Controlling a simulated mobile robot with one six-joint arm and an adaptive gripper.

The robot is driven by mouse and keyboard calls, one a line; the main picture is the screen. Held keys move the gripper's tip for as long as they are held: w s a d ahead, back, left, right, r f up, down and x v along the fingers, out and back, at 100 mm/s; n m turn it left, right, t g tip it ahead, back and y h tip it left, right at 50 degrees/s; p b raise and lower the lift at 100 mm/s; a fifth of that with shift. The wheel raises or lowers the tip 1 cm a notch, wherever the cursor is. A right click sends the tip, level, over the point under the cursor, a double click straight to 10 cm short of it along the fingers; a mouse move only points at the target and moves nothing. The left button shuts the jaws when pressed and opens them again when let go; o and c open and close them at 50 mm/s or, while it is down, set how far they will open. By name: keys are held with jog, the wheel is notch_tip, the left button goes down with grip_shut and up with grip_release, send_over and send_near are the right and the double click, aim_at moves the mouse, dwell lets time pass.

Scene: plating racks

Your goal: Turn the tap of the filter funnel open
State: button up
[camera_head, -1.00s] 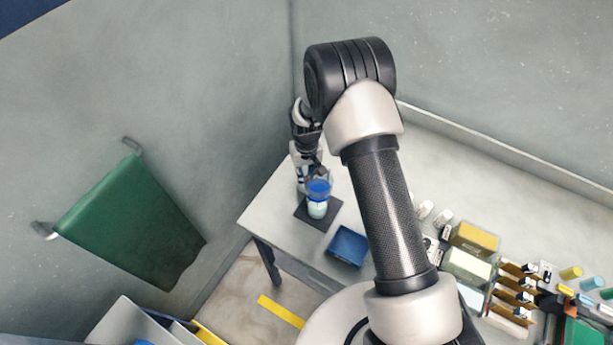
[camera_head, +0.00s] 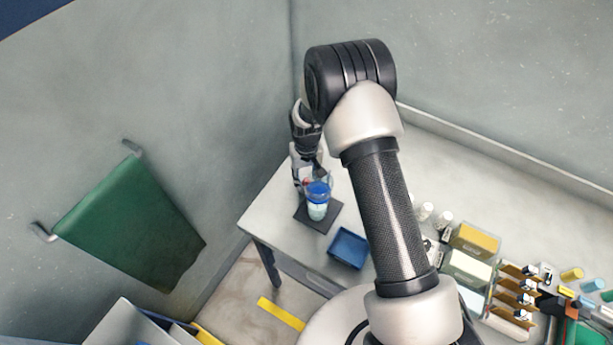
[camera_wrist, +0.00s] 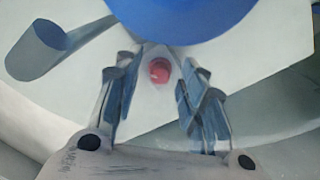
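The filter funnel (camera_head: 318,188) has a blue top and a clear lower part with pale liquid. It stands on a dark square mat (camera_head: 328,224) at the table's left end. In the wrist view its blue round top (camera_wrist: 185,14) fills the upper middle. A small red part (camera_wrist: 159,70), which looks like the tap, shows just below it. My gripper (camera_wrist: 155,88) has its two fingers apart, one on each side of the red part, with gaps between.
A blue tray (camera_head: 348,248) lies near the table's front edge. Bottles (camera_head: 443,216), boxes (camera_head: 474,238) and small racks (camera_head: 512,300) crowd the right part of the table. A green cloth (camera_head: 132,225) hangs on the left wall.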

jog(key=shift+r, duration=0.1)
notch_tip(320, 180, up, 12)
dwell(0.5)
dwell(0.4)
